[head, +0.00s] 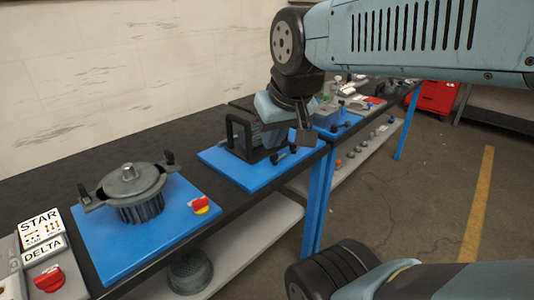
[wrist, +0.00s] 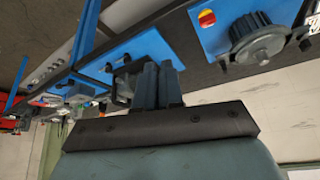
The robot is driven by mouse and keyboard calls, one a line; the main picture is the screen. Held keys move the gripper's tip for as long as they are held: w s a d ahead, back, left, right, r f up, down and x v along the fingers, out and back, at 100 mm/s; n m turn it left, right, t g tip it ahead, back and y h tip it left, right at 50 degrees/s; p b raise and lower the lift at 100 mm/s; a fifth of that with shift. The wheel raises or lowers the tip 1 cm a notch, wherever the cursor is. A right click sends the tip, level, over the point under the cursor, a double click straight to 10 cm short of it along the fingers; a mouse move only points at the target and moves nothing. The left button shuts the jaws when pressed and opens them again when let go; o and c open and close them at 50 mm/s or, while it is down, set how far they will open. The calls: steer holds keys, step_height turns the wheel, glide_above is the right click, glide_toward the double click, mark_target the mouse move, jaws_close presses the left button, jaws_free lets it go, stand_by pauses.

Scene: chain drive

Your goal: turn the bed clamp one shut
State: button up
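My gripper (head: 303,135) hangs over the front right part of the middle blue plate (head: 228,178), beside a dark unit with a black handle frame (head: 236,133). Two small black-ended clamp levers (head: 276,158) show low at the front of that unit, just below my gripper. I cannot tell which is clamp one, or whether either is shut. In the wrist view my two fingers (wrist: 158,84) stand side by side at the centre, with no clear gap and nothing seen held. They partly hide the unit with the black frame (wrist: 122,84) behind them.
A round ribbed motor part (head: 140,205) with two upright black handles stands on the near blue plate. A red-yellow switch (head: 201,205) sits beside it. STAR/DELTA signs (head: 42,235) are at the left. More fixtures (head: 335,113) continue along the bench. Floor is clear at right.

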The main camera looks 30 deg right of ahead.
steer(key=shift+o, duration=0.7)
steer(key=shift+w+d+r, duration=0.1)
steer(key=shift+w+r, duration=0.05)
steer(key=shift+w, duration=0.15)
steer(key=o, duration=0.5)
steer(key=w+m, duration=0.1)
steer(key=w, duration=0.1)
steer(key=w+d+m+g, duration=0.1)
steer(key=w, duration=0.1)
steer(key=w+m, duration=0.1)
steer(key=w, duration=0.1)
steer(key=shift+w+d+r+h, duration=0.25)
steer(key=shift+d+r+h, duration=0.1)
steer(key=shift+d+h, duration=0.05)
steer(key=m+g, duration=0.5)
steer(key=m, duration=0.6)
glide_above(274, 154)
step_height(274, 154, down, 12)
steer(key=r, duration=0.1)
steer(key=shift+y, duration=0.4)
step_height(274, 154, down, 14)
steer(key=shift+r, duration=0.2)
steer(key=shift+c, duration=0.5)
jaws_close()
